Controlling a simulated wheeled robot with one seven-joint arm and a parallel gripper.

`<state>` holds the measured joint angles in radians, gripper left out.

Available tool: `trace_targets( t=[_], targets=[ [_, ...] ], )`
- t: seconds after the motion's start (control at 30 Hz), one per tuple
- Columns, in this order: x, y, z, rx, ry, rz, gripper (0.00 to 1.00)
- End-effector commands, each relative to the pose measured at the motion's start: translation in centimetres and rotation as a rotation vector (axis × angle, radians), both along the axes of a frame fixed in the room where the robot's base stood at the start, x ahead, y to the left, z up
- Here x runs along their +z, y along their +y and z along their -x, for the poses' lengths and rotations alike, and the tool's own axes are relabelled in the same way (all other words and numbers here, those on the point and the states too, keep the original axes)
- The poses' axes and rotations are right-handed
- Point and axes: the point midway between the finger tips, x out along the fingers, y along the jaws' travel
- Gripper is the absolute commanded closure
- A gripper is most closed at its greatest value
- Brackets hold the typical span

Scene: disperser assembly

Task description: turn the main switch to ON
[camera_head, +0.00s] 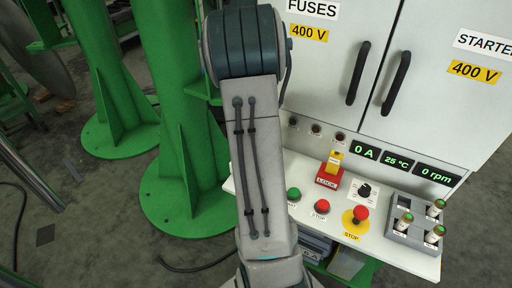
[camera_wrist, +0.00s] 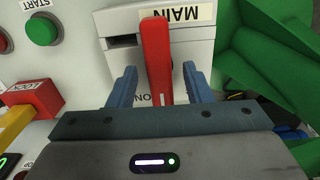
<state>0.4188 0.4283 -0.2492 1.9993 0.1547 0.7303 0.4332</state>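The main switch shows in the wrist view as a pale box with an upside-down MAIN label (camera_wrist: 178,16) and a long red handle (camera_wrist: 156,48). My gripper (camera_wrist: 160,72) is open, with one blue finger on each side of the red handle. Gaps show between the handle and both fingers, the right one somewhat wider at the tip. Part of an ON marking shows beside the handle's near end, partly covered by it and my gripper. In the head view my arm hides the switch and my fingers.
A green START button (camera_wrist: 40,30) and a red LOCK block (camera_wrist: 36,97) with a yellow part lie left of the switch in the wrist view. Green metal structure (camera_wrist: 270,60) stands close on the right. The head view shows a red STOP button (camera_head: 361,212) and a grey vial rack (camera_head: 408,228).

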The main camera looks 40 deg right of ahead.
Motion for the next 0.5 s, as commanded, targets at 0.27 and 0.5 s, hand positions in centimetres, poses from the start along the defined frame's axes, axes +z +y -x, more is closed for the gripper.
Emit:
trace_targets(
  t=[0.27, 0.5],
  targets=[
    [1.2, 0.0, -0.1, 0.001, -0.003, 0.001, 0.55],
    [6.3, 0.0, -0.1, 0.003, -0.004, 0.003, 0.55]
  ],
)
